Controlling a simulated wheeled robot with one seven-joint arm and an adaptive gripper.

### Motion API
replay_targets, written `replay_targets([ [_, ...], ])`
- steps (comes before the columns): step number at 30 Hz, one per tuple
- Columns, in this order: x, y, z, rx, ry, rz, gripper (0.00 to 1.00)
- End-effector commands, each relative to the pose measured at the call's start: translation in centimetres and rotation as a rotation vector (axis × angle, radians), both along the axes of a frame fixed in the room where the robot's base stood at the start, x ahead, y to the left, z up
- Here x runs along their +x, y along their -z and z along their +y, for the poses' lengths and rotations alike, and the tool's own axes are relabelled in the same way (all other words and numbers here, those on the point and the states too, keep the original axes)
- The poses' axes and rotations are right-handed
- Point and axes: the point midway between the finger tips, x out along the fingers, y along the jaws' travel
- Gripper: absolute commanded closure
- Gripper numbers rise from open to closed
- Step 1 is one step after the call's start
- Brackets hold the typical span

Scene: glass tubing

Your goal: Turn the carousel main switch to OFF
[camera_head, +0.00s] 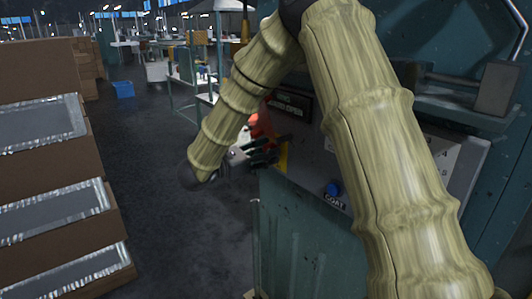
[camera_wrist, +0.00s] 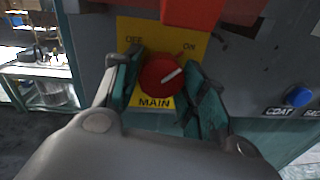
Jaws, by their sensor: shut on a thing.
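The main switch (camera_wrist: 158,76) is a round red knob with a white pointer mark, on a yellow plate (camera_wrist: 133,27) marked OFF at upper left, ON at upper right and MAIN below. The white mark points up and right, toward ON. My gripper (camera_wrist: 161,84) has its green fingers on both sides of the knob, shut on it. In the head view my gripper (camera_head: 262,152) is at the panel's left end, and a strip of the yellow plate (camera_head: 283,158) shows beside it. The knob is hidden there behind the gripper.
A red part (camera_wrist: 193,10) juts out just above the knob. A blue button (camera_wrist: 298,96) labelled COAT is to the right on the grey panel. Stacked brown boxes (camera_head: 32,172) with foil-edged panels stand at the left. The dark floor between is clear.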

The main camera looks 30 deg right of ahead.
Motion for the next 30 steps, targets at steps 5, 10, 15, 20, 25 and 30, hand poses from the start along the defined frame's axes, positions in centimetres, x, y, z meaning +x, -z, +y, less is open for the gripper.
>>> replay_targets([
  [5,0.01,0.08,0.03,-0.001,0.0,0.008,0.82],
  [10,0.01,0.27,0.05,-0.005,0.0,0.048,0.82],
  [15,-0.03,0.55,0.06,-0.012,-0.001,0.133,0.82],
  [20,-0.06,0.67,0.02,-0.022,0.0,0.25,0.82],
  [25,-0.07,0.63,0.06,-0.033,-0.001,0.39,0.82],
  [30,-0.1,0.6,0.05,-0.045,-0.001,0.545,0.82],
])
